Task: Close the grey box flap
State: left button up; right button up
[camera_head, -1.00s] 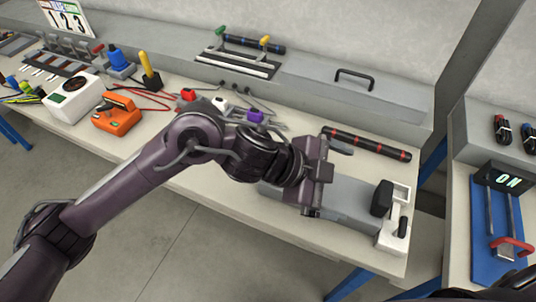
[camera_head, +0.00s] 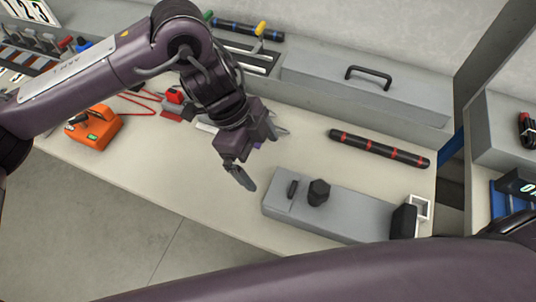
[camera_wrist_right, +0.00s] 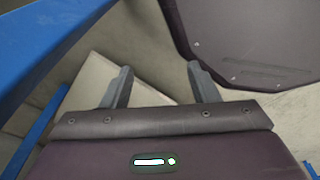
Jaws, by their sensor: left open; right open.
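A long grey box (camera_head: 365,97) with a flat lid and a black handle (camera_head: 368,76) lies along the back of the bench; its lid looks down. A lower grey box (camera_head: 345,217) lies on the bench front, with a small black handle and a black knob (camera_head: 319,192) on top. I cannot tell which one has the flap. My left gripper (camera_head: 264,157) is open and empty, above the bench, left of the lower box and apart from it. My right gripper (camera_wrist_right: 160,84) is open and empty in the right wrist view; it is not visible in the head view.
A black rod with red bands (camera_head: 379,148) lies between the two boxes. An orange device (camera_head: 95,127) with red cables sits at left. A white frame (camera_head: 419,207) is at the lower box's right end. The bench front left of that box is clear.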

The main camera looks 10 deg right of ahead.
pick_arm(q)
send_over(279, 187)
jog(key=a, duration=0.2)
jog(key=f, duration=0.2)
jog(key=w+f, duration=0.1)
jog(key=f, duration=0.1)
jog(key=shift+f+p, duration=0.25)
jog(key=shift+p, duration=0.15)
jog(key=shift+w+x, duration=0.2)
jog(key=shift+x, duration=0.7)
jog(key=shift+s+d+f, duration=0.1)
jog(key=shift+d+f, duration=0.05)
jog(key=shift+f, duration=0.15)
jog(key=c, duration=0.9)
grip_shut()
pick_arm(e)
jog(key=s, duration=0.2)
jog(key=s+r, duration=0.1)
jog(key=shift+s+d+g, duration=0.15)
jog(key=shift+s+g, duration=0.15)
jog(key=shift+s, duration=0.1)
pick_arm(q)
jog(key=c, duration=1.3)
grip_release()
